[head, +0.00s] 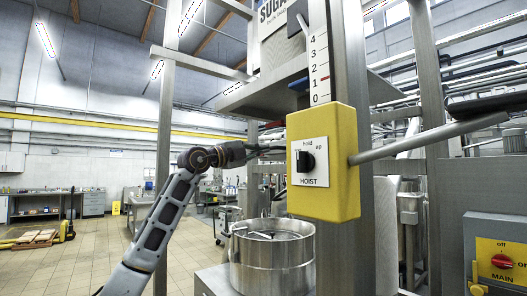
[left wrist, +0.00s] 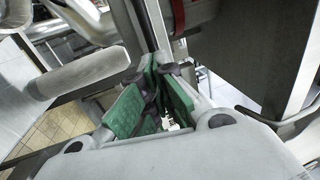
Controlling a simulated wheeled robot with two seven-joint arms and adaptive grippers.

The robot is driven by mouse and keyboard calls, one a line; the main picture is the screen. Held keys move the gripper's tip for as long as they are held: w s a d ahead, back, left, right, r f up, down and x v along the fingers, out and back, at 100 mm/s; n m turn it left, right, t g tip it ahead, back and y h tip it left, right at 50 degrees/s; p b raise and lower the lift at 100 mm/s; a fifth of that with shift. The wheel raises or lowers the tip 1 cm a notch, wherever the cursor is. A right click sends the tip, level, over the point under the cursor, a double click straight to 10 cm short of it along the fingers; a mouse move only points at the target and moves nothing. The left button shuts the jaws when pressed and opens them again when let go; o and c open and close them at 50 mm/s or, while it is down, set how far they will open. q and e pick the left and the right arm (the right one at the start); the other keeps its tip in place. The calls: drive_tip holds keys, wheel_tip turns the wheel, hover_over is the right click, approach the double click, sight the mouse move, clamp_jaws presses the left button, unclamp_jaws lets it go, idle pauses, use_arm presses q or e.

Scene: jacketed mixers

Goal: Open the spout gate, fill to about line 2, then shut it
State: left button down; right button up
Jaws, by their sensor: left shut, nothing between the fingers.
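My left gripper (head: 264,149) reaches in from the left, its fingertips just left of the yellow hoist box. In the left wrist view its green-padded fingers (left wrist: 155,98) are shut with nothing between them. A scale strip (head: 318,70) numbered 0 to 4 stands above the hoist box; I cannot make out a level on it. A hopper marked "SUGA" (head: 274,24) is at the top, partly cut off. An open steel vessel (head: 271,265) stands below. I cannot make out the spout gate for certain. My right gripper is out of view.
The yellow hoist box (head: 340,185) carries a black knob (head: 308,161). A grey bar (head: 425,139) sticks out to its right. A MAIN switch box (head: 495,230) is at lower right. Steel posts frame the mixer. Tiled floor (head: 100,258) is open at left.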

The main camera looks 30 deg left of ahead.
use_arm(q)
drive_tip(key=b+v, duration=0.3)
drive_tip(key=v, duration=0.8)
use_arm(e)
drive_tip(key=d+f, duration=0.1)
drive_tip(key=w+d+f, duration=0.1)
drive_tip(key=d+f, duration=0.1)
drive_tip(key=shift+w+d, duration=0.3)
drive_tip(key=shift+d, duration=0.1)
use_arm(q)
drive_tip(key=shift+w+a, duration=0.15)
drive_tip(key=shift+a, duration=0.05)
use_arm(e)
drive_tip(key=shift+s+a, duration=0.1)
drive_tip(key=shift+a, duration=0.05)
